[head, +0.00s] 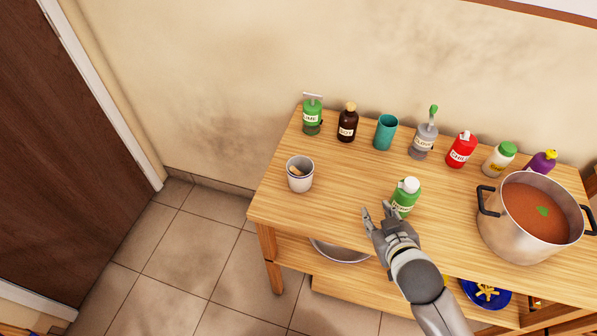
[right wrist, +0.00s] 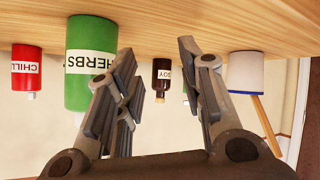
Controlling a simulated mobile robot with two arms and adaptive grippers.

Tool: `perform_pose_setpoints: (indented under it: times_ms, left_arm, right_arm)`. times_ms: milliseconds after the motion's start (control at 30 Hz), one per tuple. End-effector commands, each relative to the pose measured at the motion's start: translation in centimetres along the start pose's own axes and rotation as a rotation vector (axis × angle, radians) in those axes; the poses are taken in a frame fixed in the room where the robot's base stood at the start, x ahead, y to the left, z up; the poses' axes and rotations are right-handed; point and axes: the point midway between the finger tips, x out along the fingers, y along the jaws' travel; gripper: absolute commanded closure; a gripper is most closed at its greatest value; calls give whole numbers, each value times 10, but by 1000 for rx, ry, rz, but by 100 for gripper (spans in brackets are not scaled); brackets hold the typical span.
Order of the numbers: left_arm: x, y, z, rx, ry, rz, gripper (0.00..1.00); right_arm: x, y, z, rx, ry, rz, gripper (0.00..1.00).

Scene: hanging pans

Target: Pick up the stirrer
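A wooden stick, which looks like the stirrer (head: 295,170), stands in a grey-white cup (head: 300,184) at the left of the table. Most of it is hidden inside the cup in the head view. In the right wrist view, which is upside down, the stick (right wrist: 266,125) pokes out of the cup (right wrist: 258,72) at the right. My right gripper (head: 376,213) is at the table's front edge, to the right of the cup and apart from it. Its fingers are spread with nothing between them. My left gripper is not in view.
A green herbs bottle (head: 405,197) stands close beside my right gripper. A pot of red soup (head: 513,240) is at the right. Several bottles and a teal cup (head: 385,132) line the back. The tabletop (head: 340,200) between cup and gripper is clear.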

Motion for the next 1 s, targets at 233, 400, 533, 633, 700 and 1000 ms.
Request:
perform_pose_setpoints:
  times_ms: [233, 400, 533, 633, 700, 1000]
  left_arm:
    - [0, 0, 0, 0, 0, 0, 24]
    - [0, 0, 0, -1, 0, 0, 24]
    - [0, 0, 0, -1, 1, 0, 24]
    - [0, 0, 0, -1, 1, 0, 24]
    - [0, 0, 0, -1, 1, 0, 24]
    - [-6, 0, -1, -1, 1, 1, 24]
  right_arm:
    - [28, -15, -63, -149, 356, -79, 64]
    - [30, -38, -90, -268, 575, -209, 64]
    - [25, -57, -95, -359, 700, -335, 64]
    - [20, -68, -92, -412, 763, -425, 64]
    - [17, -73, -89, -440, 790, -475, 64]
    - [22, -92, -99, -468, 826, -540, 64]
